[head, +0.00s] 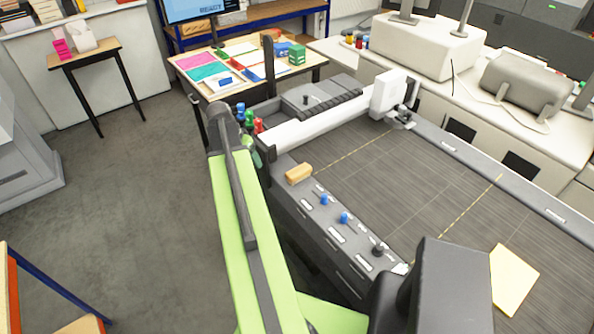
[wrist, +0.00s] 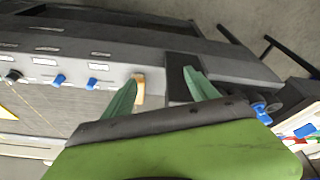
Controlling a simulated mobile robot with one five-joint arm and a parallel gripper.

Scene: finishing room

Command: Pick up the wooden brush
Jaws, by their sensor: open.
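The wooden brush (head: 299,174) is a small tan block on the dark edge of the large machine bed, near its left corner in the head view. In the wrist view the brush (wrist: 140,90) shows just beside the left fingertip, which partly hides it. The brush lies towards the left finger rather than midway.
Blue knobs (head: 324,200) and a black knob (head: 378,250) line the bed's edge. A white beam (head: 325,118) crosses the bed behind the brush. A yellow sheet (head: 514,280) lies on the bed. A table (head: 180,62) with coloured sheets stands behind.

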